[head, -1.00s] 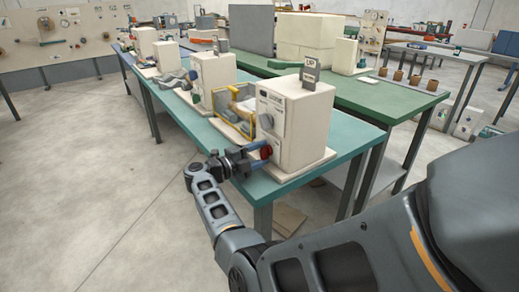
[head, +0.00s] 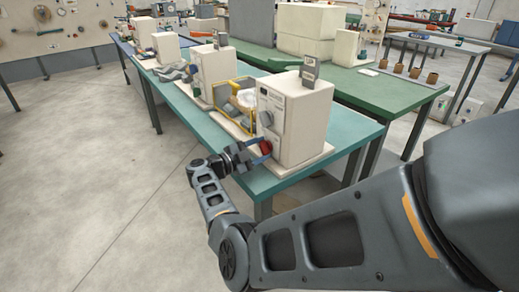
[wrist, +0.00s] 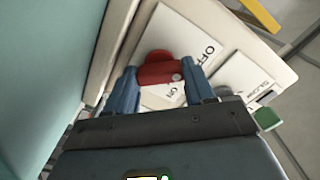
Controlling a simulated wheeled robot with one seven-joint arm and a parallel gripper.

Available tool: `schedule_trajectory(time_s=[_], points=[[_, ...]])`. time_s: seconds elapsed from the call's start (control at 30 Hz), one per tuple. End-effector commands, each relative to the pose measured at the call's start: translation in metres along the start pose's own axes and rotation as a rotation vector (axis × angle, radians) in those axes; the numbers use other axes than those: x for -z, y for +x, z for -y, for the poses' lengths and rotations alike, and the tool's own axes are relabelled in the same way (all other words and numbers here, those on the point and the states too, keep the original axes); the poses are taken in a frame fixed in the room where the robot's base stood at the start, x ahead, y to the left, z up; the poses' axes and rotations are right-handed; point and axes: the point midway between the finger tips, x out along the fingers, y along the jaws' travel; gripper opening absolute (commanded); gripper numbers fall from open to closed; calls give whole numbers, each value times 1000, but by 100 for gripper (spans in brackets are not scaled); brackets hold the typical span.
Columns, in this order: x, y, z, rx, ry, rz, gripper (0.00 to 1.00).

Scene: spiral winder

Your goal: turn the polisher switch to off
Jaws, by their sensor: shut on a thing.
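The polisher is a cream box-shaped machine (head: 305,125) near the end of the teal bench. Its red switch (wrist: 160,70) sits on a white plate (wrist: 180,32) with OFF and ON lettering. In the wrist view the red handle lies across the picture between my two blue fingers. My gripper (wrist: 157,86) is shut on this red switch, one finger at each end. In the head view my gripper (head: 261,153) reaches the lower front of the machine from the left, and the switch (head: 265,147) shows only in part.
A yellow-framed tray (head: 234,107) stands left of the machine on the teal bench (head: 345,136). The floor (head: 100,180) in front is clear.

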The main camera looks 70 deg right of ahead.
Motion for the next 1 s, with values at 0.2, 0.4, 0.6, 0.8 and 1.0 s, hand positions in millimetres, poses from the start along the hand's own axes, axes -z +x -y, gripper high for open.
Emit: schedule_trajectory(time_s=[0.2, 0.4, 0.6, 0.8, 1.0], points=[[-1, 0, -1, 0, -5, 3, 23], [-1, 0, -1, 0, -4, 2, 65], [0, 0, 0, 0, -2, 1, 79], [0, -1, 0, 0, -1, 0, 79], [-2, -23, -1, 2, 0, 3, 79]])
